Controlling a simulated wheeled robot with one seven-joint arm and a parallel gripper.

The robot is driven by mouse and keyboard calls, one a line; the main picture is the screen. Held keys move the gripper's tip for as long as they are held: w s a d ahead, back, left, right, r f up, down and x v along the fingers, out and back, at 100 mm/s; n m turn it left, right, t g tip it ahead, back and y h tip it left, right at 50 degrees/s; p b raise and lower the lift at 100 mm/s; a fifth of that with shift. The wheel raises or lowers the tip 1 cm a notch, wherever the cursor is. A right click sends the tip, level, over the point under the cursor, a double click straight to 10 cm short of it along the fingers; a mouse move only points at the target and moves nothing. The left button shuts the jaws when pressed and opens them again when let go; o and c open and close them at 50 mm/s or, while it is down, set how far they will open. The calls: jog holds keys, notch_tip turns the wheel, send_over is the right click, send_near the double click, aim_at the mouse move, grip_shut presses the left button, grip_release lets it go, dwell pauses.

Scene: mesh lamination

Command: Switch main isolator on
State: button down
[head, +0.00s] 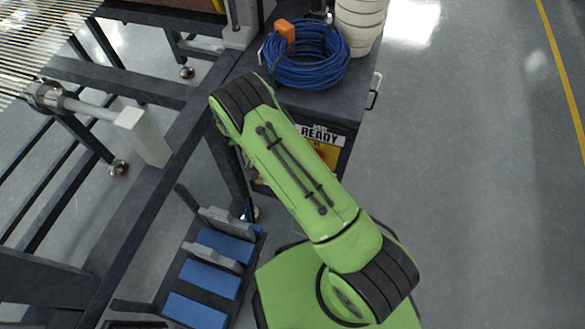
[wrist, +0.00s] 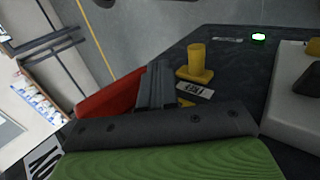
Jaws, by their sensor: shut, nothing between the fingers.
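In the wrist view, my gripper (wrist: 155,87) shows as dark grey ridged fingers close together, past the dark bolted edge of a green surface. They appear shut and empty. A red part (wrist: 108,96) lies just left of them; whether they touch it I cannot tell. A yellow upright knob (wrist: 197,62) on a yellow base stands on the dark panel to their right, with a white label below it. I cannot tell for certain which part is the main isolator. In the head view, a yellow plate with red on it (head: 326,153) is partly hidden behind my green arm, which also hides the gripper.
A dark cabinet (head: 345,105) carries a blue cable coil (head: 290,72) and stacked white tubs (head: 360,22). A dark frame and a rack of blue pads (head: 205,277) stand left. The floor at right is clear.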

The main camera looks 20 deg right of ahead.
jog(key=shift+s+d+f, duration=0.15)
jog(key=shift+d+f, duration=0.05)
jog(key=shift+f, duration=0.15)
dwell(0.6)
jog(key=p+v, duration=0.4)
jog(key=v, duration=1.1)
jog(key=shift+r, duration=0.35)
jog(key=shift+a, duration=0.15)
